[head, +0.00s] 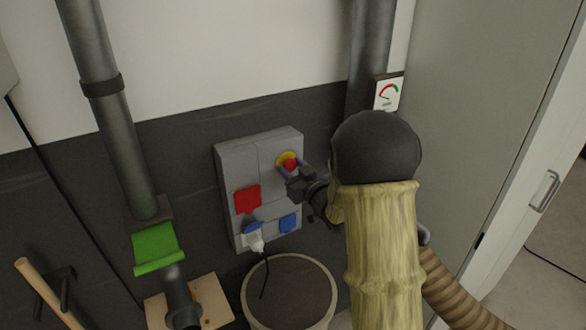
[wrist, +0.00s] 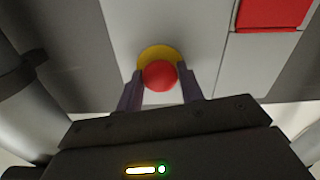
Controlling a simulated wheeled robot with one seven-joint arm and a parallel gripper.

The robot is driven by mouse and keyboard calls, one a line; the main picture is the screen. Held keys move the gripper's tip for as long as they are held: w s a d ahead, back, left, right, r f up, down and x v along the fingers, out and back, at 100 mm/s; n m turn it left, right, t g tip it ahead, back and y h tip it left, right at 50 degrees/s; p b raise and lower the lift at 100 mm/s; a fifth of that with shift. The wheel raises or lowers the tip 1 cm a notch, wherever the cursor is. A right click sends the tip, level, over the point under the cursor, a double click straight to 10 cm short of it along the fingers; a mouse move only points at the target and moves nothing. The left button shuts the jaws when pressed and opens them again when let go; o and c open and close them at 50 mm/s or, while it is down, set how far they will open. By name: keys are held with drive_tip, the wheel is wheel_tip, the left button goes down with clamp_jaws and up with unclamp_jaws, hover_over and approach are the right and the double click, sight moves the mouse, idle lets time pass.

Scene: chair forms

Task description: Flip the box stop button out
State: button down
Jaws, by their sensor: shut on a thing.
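A grey box (head: 265,152) is fixed to the dark lower part of the wall. Its round red stop button (head: 290,164) sits on a yellow disc at the upper right of the box. My gripper (head: 291,170) reaches it from the right. In the wrist view, the red button (wrist: 160,75) lies between the two fingers of my gripper (wrist: 160,88), with the yellow ring (wrist: 157,53) behind it. The fingers are shut on the button, one at each side. The fingertips partly cover the yellow ring's sides.
The box also bears a red cover (head: 247,199) and blue sockets (head: 288,223), one with a white plug (head: 256,242). A round bin (head: 290,292) stands below. Grey pipes (head: 108,120) run at left, and a door (head: 480,110) is at right.

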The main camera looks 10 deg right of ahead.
drive_tip(key=shift+s+d+f+b, duration=0.2)
drive_tip(key=shift+s+b, duration=0.25)
drive_tip(key=shift+b, duration=0.3)
drive_tip(key=shift+s+d+b, duration=0.15)
drive_tip(key=shift+s+b, duration=0.15)
drive_tip(key=shift+s, duration=0.1)
drive_tip(key=shift+r, duration=0.1)
drive_tip(key=c, duration=1.1)
unclamp_jaws()
drive_tip(key=shift+o, duration=1)
drive_tip(key=shift+s+r, duration=0.1)
drive_tip(key=shift+s, duration=0.1)
drive_tip(key=shift+w, duration=0.1)
